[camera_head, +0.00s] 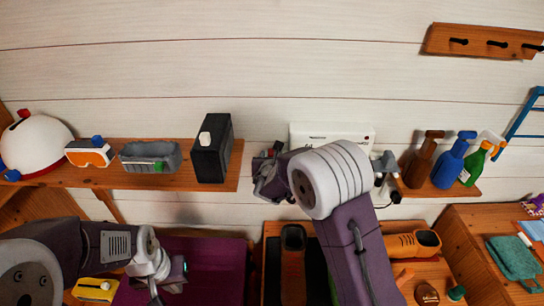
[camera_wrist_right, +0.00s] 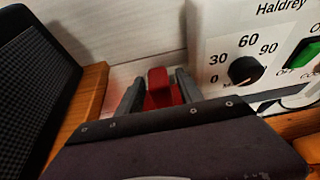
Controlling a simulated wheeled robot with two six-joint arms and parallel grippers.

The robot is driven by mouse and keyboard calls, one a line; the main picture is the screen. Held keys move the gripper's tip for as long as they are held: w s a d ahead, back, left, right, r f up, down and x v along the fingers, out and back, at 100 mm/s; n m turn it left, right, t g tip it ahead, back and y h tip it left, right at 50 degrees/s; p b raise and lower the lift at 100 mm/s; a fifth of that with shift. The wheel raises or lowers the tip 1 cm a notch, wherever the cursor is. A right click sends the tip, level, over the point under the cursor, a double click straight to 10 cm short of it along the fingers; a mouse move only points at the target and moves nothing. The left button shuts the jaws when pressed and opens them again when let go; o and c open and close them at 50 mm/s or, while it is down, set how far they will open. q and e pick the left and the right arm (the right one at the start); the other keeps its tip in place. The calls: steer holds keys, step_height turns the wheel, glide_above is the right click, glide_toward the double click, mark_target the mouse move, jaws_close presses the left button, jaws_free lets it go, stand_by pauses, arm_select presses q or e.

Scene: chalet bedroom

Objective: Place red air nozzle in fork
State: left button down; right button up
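In the right wrist view a red block, which I take for the red air nozzle (camera_wrist_right: 158,88), stands between the two grey fingers of my right gripper (camera_wrist_right: 160,95). The fingers look closed on its sides, with its lower part hidden by the gripper body. In the head view my right gripper (camera_head: 266,178) is in front of the wall, between the left shelf and the white Haldrey unit. My left gripper (camera_head: 172,276) is low at the left, above a purple surface; its finger gap is unclear. I cannot pick out the fork with certainty.
The white Haldrey unit (camera_wrist_right: 220,60) with a dial is close at the right of my right gripper. A black box (camera_head: 212,150) stands at the end of the left shelf (camera_head: 100,180). Spray bottles (camera_head: 448,165) stand on the right shelf.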

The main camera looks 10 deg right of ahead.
stand_by(0.3)
steer(key=b+v, duration=0.1)
steer(key=v, duration=1.1)
steer(key=shift+b, duration=0.3)
steer(key=shift+r, duration=0.1)
steer(key=s+d+f+m+g+h, duration=0.3)
steer(key=s+d+f+m+g, duration=0.3)
steer(key=d+m, duration=0.3)
steer(key=s+d+f+m+g+y, duration=0.1)
steer(key=s+d+f+m+g, duration=0.25)
steer(key=s+f+m, duration=0.55)
steer(key=s+a+m+g+y, duration=0.2)
steer(key=s+a+m+y, duration=0.2)
steer(key=m, duration=1.2)
steer(key=s+a, duration=0.1)
steer(key=s, duration=0.2)
steer(key=shift+f+g+y, duration=0.35)
steer(key=shift+y, duration=0.05)
steer(key=shift+s, duration=0.1)
